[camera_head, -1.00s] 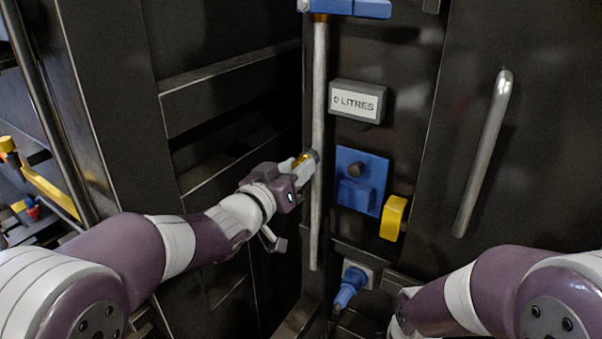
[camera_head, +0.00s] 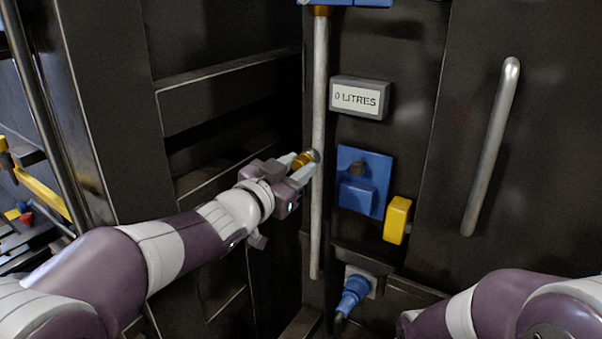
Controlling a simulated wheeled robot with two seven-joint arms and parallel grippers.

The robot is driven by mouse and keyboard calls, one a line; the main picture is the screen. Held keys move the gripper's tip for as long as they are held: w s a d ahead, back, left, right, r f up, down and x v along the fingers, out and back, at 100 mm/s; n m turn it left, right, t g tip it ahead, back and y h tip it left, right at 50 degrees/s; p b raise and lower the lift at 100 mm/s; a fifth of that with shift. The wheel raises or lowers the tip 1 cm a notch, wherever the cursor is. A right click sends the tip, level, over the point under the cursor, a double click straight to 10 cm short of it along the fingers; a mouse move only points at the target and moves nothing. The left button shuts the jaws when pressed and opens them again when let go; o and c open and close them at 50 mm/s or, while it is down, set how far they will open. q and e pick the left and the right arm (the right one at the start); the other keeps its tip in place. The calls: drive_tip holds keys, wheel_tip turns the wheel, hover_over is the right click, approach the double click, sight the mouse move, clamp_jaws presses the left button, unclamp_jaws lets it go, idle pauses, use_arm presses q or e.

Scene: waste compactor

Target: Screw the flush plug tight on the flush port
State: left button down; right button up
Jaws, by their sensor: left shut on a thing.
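My left gripper (camera_head: 306,169) is beside the grey vertical pipe (camera_head: 319,90), near the middle of the view. It is shut on a small brass-coloured piece with a dark grey round end, which looks like the flush plug (camera_head: 302,160). The grey end overlaps the pipe's edge in the picture. I cannot tell whether it touches the pipe or sits on a port. No flush port can be made out; the fingers and plug may cover it. My right gripper is out of view; only part of my right arm shows at bottom right.
Right of the pipe are a "0 LITRES" display (camera_head: 360,98), a blue box (camera_head: 363,181), a yellow block (camera_head: 397,219) and a blue plug connector (camera_head: 354,291). A long door handle (camera_head: 491,145) stands farther right. A dark ribbed panel (camera_head: 225,80) lies left of the pipe.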

use_arm(q)
drive_tip(key=shift+m, duration=0.4)
drive_tip(key=shift+f+m+b, duration=0.25)
drive_tip(key=shift+m+b, duration=0.35)
drive_tip(key=shift+b, duration=0.2)
drive_tip(key=m+b, duration=0.2)
drive_tip(key=shift+m, duration=0.4)
drive_tip(key=shift+r+m, duration=0.15)
drive_tip(key=shift+m, duration=0.35)
drive_tip(key=c, duration=0.8)
unclamp_jaws()
drive_tip(key=shift+r, duration=0.1)
